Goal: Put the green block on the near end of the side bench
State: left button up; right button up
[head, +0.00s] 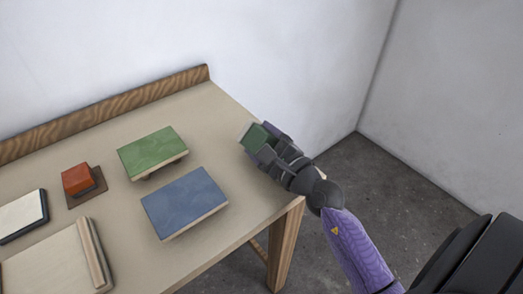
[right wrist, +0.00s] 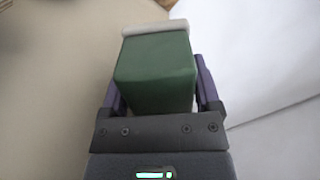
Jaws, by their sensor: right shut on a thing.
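My right gripper (head: 262,137) is shut on the green block (head: 254,134), near the right edge of the tan-topped wooden bench (head: 225,115). In the right wrist view the green block (right wrist: 156,75) sits between the two purple fingers of my right gripper (right wrist: 158,95), with a pale strip at its far end. I cannot tell whether the block touches the bench top or is held above it. My left gripper is not in view.
A green-topped board (head: 152,150) and a blue-topped board (head: 185,202) are on the bench. An orange-red block (head: 77,179) sits on a brown base (head: 98,181). A pale tablet-like slab (head: 20,215) and a light board (head: 50,265) lie at left. The back right is clear.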

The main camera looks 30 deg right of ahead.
jog(key=shift+f, duration=0.35)
jog(key=o, duration=0.9)
jog(key=shift+c, duration=0.2)
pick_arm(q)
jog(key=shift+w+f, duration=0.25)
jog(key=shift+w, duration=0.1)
pick_arm(e)
jog(key=shift+o, duration=0.3)
jog(key=shift+r, duration=0.1)
jog(key=shift+s+r+p, duration=0.1)
jog(key=shift+r+p, duration=0.05)
jog(key=shift+p, duration=0.2)
jog(key=s, duration=0.5)
jog(key=shift+d, duration=0.2)
jog(key=s+b, duration=0.1)
jog(key=s, duration=0.1)
jog(key=s+b, duration=0.1)
jog(key=s, duration=0.2)
jog(key=shift+s+d+f+b, duration=0.25)
jog(key=shift+s+f+b, duration=0.05)
jog(key=shift+s+b, duration=0.1)
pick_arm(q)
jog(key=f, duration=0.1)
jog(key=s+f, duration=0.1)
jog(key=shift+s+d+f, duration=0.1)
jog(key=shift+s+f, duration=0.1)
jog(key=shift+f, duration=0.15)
pick_arm(e)
jog(key=shift+s+r, duration=0.3)
jog(key=shift+s, duration=0.2)
